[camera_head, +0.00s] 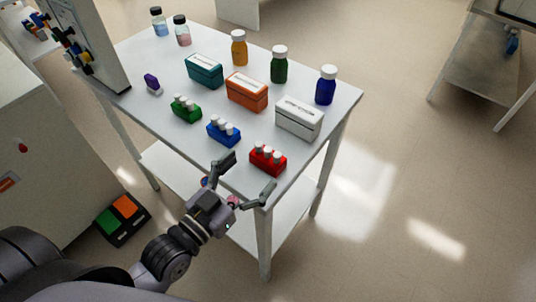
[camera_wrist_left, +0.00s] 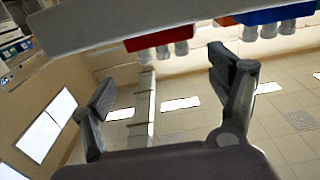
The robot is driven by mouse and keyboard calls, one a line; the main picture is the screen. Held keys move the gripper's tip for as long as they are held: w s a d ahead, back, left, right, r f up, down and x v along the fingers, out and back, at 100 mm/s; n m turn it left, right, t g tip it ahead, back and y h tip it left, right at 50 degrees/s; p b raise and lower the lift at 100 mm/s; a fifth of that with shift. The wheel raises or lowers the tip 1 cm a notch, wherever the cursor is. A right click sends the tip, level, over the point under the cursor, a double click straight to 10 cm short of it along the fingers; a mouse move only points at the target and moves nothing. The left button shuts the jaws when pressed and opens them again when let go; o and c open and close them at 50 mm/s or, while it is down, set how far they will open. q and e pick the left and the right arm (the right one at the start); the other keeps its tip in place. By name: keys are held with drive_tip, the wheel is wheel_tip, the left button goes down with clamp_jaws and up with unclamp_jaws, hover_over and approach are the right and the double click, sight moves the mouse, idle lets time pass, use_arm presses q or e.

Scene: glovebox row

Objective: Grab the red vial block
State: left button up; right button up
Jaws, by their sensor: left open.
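The red vial block (camera_head: 269,166) stands on the white table near its front corner, with white-capped vials in its top. It also shows at the top of the left wrist view (camera_wrist_left: 160,38), where the picture appears upside down and the table edge hides part of it. My left gripper (camera_head: 248,177) is open and empty at the table's front edge, just short of the red block. Its two fingers are spread wide, apart from the block, and show in the left wrist view (camera_wrist_left: 160,78). My right gripper is not in view.
A blue vial block (camera_head: 222,132) stands left of the red one, with a green block (camera_head: 186,110) beyond. A white box (camera_head: 298,122) stands behind the red block. An orange box (camera_head: 247,94), a teal box (camera_head: 204,74) and several bottles are farther back.

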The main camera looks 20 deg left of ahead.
sight(265, 153)
use_arm(q)
drive_tip(key=shift+x, duration=0.95)
drive_tip(key=x, duration=0.2)
drive_tip(key=p+x, duration=0.1)
drive_tip(key=x, duration=0.1)
drive_tip(key=shift+w+a+r, duration=0.1)
drive_tip(key=shift+w+r, duration=0.1)
drive_tip(key=shift+w, duration=0.6)
drive_tip(key=shift+s, duration=0.1)
drive_tip(key=c, duration=1.4)
